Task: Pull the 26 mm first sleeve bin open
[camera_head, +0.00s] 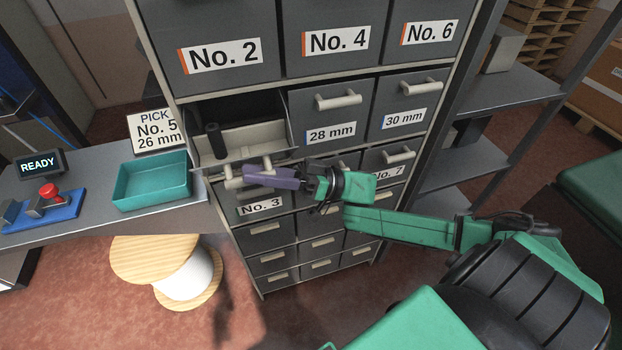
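The bin in the left column of the second row, the first sleeve bin (262,138), is pulled out of the dark grey cabinet. I look down into its pale interior, where a dark upright cylinder (215,141) stands at the left. Its pale handle (232,183) is on the front, partly covered by my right gripper (262,177). The purple fingers lie across the handle and seem to touch it. One finger hides the other, so I cannot tell whether they are closed on it. The bin's own label is not visible. My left gripper is out of view.
Closed bins marked 28 mm (331,133) and 30 mm (403,119) are to the right. The No. 3 bin (261,206) is below. A teal tray (152,182) and a pick sign (157,131) are on the left bench. A wooden spool (155,257) stands on the floor.

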